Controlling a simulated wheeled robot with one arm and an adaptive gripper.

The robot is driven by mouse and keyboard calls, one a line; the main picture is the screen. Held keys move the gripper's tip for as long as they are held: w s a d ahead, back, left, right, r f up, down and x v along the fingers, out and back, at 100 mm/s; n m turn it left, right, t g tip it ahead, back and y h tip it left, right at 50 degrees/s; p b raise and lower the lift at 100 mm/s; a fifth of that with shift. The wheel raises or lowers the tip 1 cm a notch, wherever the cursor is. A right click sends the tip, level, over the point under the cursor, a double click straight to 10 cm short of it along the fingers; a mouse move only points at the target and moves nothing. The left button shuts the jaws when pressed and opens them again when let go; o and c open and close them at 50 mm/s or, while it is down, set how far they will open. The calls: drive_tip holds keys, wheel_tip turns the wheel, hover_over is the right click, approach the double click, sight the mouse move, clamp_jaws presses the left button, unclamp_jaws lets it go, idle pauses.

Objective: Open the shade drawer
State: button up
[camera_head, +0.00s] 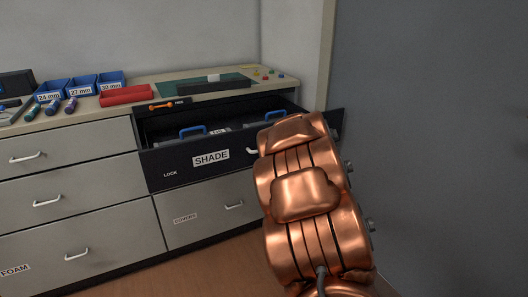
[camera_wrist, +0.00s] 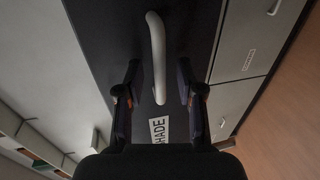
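The shade drawer (camera_head: 185,167) has a dark front with a white SHADE label (camera_head: 210,158) and the word LOCK. It stands pulled out of the cabinet, and its inside shows. Its pale handle (camera_head: 250,150) is mostly hidden behind my arm in the head view. In the wrist view the curved handle (camera_wrist: 156,45) lies between the two fingers of my gripper (camera_wrist: 159,76). The fingers are apart, with a gap on each side of the handle. The dark drawer front (camera_wrist: 100,30) is behind it. My gripper is hidden in the head view.
Blue-handled items (camera_head: 192,131) lie inside the drawer. A grey COVERS drawer (camera_head: 205,212) is shut below, and grey drawers (camera_head: 60,200) are shut at left. Blue bins (camera_head: 82,86) and a red tray (camera_head: 126,95) stand on the countertop. A grey panel (camera_head: 430,150) stands at right.

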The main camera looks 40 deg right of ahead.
drive_tip(key=shift+s, duration=0.1)
drive_tip(key=v, duration=1.1)
drive_tip(key=shift+s, duration=0.4)
drive_tip(key=shift+r, duration=0.15)
